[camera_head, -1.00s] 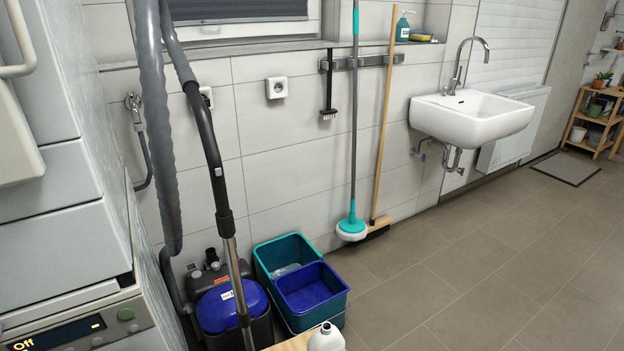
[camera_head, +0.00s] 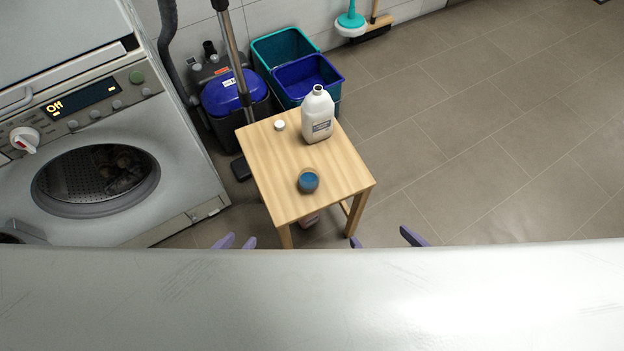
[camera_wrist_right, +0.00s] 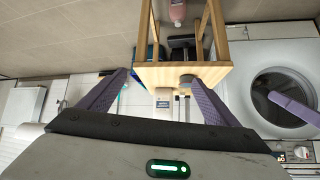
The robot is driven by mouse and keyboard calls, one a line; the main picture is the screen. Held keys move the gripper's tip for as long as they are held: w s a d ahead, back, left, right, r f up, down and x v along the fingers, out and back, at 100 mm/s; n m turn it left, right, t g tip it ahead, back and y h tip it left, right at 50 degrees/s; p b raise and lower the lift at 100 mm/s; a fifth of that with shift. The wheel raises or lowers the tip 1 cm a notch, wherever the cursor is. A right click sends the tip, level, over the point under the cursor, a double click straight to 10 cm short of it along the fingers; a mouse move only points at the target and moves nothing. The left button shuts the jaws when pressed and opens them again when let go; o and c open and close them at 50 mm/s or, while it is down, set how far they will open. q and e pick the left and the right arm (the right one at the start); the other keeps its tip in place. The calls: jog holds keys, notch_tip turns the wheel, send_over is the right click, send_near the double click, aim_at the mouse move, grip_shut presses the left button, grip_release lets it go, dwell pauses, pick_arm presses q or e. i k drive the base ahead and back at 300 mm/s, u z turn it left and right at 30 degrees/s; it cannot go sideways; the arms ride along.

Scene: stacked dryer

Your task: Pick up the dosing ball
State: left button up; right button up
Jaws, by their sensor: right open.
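The rest of both grippers is hidden in the head view.
A white bottle (camera_head: 317,115) and a small white cap (camera_head: 279,125) stand on the stool's back part. The dryer (camera_head: 120,130) is at the left. A vacuum cleaner (camera_head: 232,98) and buckets (camera_head: 303,78) are behind the stool. Floor at the right is clear.

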aim_at(308, 178)
jog(key=u, duration=3.55)
jog(key=k, duration=1.35)
jog(key=z, duration=1.55)
